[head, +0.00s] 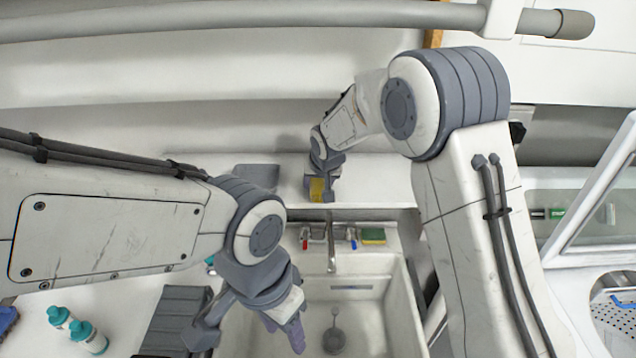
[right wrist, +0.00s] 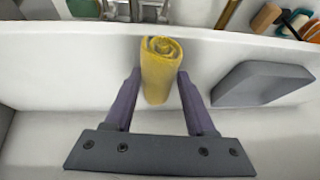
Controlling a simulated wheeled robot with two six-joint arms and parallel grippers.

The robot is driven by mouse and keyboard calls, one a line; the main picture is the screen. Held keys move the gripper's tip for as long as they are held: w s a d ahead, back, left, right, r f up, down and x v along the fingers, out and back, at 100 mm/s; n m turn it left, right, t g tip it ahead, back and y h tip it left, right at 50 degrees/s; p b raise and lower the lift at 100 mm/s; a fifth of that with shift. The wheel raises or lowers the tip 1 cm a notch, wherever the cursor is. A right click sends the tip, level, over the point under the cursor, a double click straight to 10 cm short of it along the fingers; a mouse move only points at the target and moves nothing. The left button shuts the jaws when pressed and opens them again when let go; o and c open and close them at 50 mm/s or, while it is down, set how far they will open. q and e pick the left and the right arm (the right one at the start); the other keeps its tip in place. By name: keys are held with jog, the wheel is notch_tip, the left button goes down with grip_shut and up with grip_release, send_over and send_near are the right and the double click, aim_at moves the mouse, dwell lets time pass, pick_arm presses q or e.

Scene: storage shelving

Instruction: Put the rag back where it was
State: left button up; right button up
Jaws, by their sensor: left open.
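The rag is a yellow roll standing upright between the fingers of my right gripper (right wrist: 160,88) in the right wrist view, where the rag (right wrist: 160,65) has its spiral end facing up. The fingertips lie close against both sides of it; I cannot tell whether they press on it. My left gripper (head: 252,335) is open and empty, over the left side of the sink.
The sink (head: 371,325) has a faucet (head: 331,250) at its back, with a yellow-green sponge (head: 373,235) right of it. A grey block (right wrist: 262,83) lies right of the rag. Teal-capped bottles (head: 86,336) stand at lower left. A grey ribbed thing (head: 174,318) lies beside the sink.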

jog(key=o, duration=0.4)
jog(key=shift+r, duration=0.15)
jog(key=shift+s+d+r, duration=0.1)
jog(key=shift+s+r, duration=0.05)
jog(key=shift+r, duration=0.05)
jog(key=b+v, duration=0.2)
jog(key=v, duration=0.9)
jog(key=s+d+f+n+g, duration=0.1)
jog(key=s+f+n+g, duration=0.1)
jog(key=s, duration=0.9)
jog(key=s+d+f+n+g, duration=0.1)
jog(key=s+f+n+g, duration=0.1)
jog(key=s, duration=1)
jog(key=s+d+f+n+g, duration=0.1)
jog(key=s+f+n, duration=0.1)
jog(key=s, duration=0.9)
jog(key=shift+s+d+f+n+g, duration=0.15)
jog(key=shift+n+g, duration=0.25)
jog(key=shift+n, duration=0.2)
